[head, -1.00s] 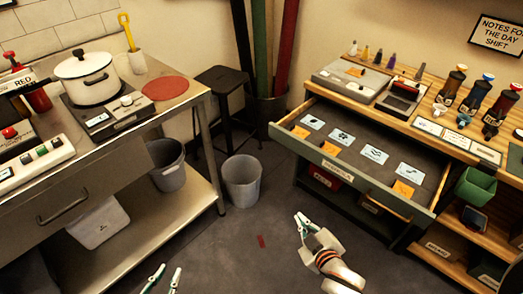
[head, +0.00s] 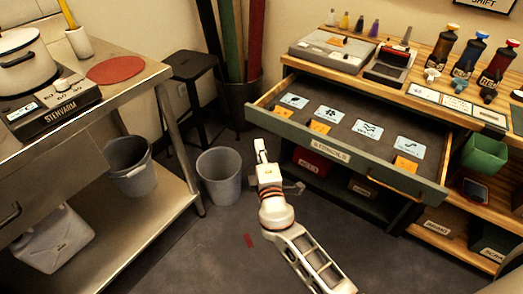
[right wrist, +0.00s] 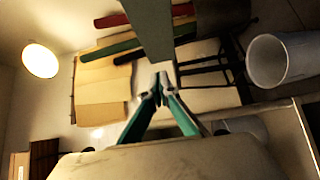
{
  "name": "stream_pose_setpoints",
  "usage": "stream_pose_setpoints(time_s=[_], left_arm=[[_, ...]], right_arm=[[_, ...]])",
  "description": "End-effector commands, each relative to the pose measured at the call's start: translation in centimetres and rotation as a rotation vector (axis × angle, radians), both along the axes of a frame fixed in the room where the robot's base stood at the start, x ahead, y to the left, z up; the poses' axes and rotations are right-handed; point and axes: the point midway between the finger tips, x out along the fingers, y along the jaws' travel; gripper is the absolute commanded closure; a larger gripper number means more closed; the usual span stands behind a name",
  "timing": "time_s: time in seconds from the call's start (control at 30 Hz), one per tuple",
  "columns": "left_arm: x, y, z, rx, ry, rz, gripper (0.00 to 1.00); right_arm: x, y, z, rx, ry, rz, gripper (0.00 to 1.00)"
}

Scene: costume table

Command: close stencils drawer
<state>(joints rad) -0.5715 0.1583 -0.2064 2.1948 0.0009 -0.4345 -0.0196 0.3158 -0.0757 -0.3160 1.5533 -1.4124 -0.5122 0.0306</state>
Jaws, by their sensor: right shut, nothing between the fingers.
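The stencils drawer (head: 290,134) is pulled well out of the wooden bench in the head view. Its green front has a stencils label and a long handle (head: 395,190). Blue stencil cards (head: 366,128) and orange cards (head: 320,127) lie inside. My right gripper (head: 261,145) is shut and empty, just left of and in front of the drawer's left front corner; I cannot tell if it touches. In the right wrist view its fingertips (right wrist: 160,77) meet below a grey-green bar, perhaps the drawer front. My left gripper is not in view.
A grey bin (head: 219,178) stands on the floor left of my right arm. A black stool (head: 190,68) and a bin of coloured rolls (head: 240,95) are behind. A steel table (head: 150,88) stands left. A green box (head: 484,154) hangs right of the drawer.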

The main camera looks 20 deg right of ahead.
Motion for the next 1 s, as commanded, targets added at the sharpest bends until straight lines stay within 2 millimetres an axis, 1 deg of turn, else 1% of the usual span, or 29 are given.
stream_pose_setpoints(time_s=[0.03, 0.2, 0.33, 0.4, 0.63, 1.0], left_arm=[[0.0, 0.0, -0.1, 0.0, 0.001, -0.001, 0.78], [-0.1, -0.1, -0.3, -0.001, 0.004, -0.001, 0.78], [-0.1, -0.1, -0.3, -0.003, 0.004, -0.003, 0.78], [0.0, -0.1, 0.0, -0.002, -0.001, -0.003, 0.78], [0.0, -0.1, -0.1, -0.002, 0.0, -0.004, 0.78], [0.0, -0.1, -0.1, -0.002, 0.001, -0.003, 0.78]], right_arm=[[1.1, -0.1, 0.0, 0.0, 0.0, 0.0, 1.0], [4.4, -0.5, -0.2, 0.0, 0.003, 0.001, 1.0], [6.6, -0.9, -0.3, 0.0, 0.004, 0.0, 1.0], [7.2, -2.0, -0.1, -0.002, 0.002, -0.001, 1.0], [8.4, -3.7, -0.1, 0.001, 0.002, 0.0, 1.0], [8.6, -3.9, -0.2, 0.001, 0.003, 0.001, 1.0]])
